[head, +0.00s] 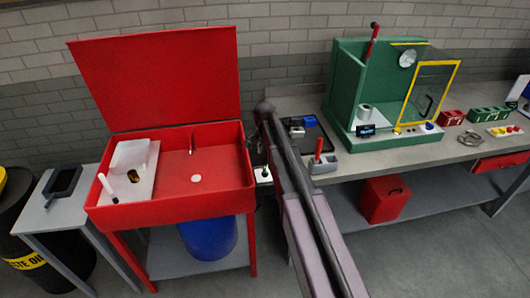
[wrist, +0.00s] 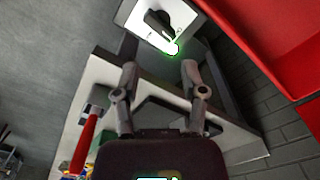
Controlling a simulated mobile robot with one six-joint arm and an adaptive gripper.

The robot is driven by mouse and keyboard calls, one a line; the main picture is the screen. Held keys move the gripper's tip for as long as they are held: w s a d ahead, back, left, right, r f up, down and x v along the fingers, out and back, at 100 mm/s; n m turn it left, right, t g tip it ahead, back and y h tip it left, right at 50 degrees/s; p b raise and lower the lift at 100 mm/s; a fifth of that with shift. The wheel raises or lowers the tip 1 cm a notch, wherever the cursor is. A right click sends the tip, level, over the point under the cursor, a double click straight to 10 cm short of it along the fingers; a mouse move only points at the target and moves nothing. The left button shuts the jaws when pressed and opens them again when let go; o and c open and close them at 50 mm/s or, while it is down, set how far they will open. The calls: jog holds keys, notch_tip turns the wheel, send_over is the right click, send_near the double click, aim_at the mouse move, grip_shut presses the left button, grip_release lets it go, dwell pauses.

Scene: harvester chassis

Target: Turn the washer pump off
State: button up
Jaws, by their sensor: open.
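The red parts washer (head: 215,198) stands at the left in the head view with its lid (head: 160,75) raised. A small pale switch box (head: 263,175) with a green glow sits by its right side. In the wrist view the switch plate (wrist: 134,17) is at the top, with a black rotary knob (wrist: 157,22) and a bright white tip edged in green. My gripper (wrist: 160,70) is open and empty, its two fingers pointing toward the knob and apart from it. In the head view my arm hides part of the area beside the switch.
The washer's red side fills the upper right of the wrist view. A grey workbench (head: 400,153) stands to the right, holding a green cabinet (head: 345,85) and a red-handled tool (head: 320,152). A blue drum (head: 208,238) is under the washer.

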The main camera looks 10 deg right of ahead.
jog(key=shift+r+p, duration=1.7)
jog(key=shift+r, duration=0.35)
jog(key=s+f+n+b, duration=0.5)
jog(key=s+f+b, duration=0.2)
jog(key=s, duration=0.6)
jog(key=s+f+n+b, duration=0.5)
jog(key=s+f+b, duration=0.1)
jog(key=s, duration=0.7)
jog(key=shift+d+f+b, duration=0.2)
jog(key=shift+f+b, duration=0.2)
jog(key=c, duration=0.6)
jog(key=shift+w+r+n, duration=0.15)
jog(key=shift+w+n, duration=0.15)
jog(key=shift+w, duration=0.05)
grip_shut()
jog(key=w+d+r+n+y+p, duration=0.1)
jog(key=w+d+r+n+p, duration=0.1)
jog(key=w+n, duration=0.3)
jog(key=w+d+r+n+y+p, duration=0.2)
jog(key=w+r+n+p, duration=0.2)
jog(key=w, duration=0.8)
jog(key=w+d+r+n+y+p, duration=0.1)
jog(key=w+d+r+n+p, duration=0.1)
jog(key=w+n, duration=0.5)
jog(key=shift+w+r+n+p, duration=0.3)
jog(key=shift+w+r+p, duration=0.1)
jog(key=shift+w+r, duration=0.55)
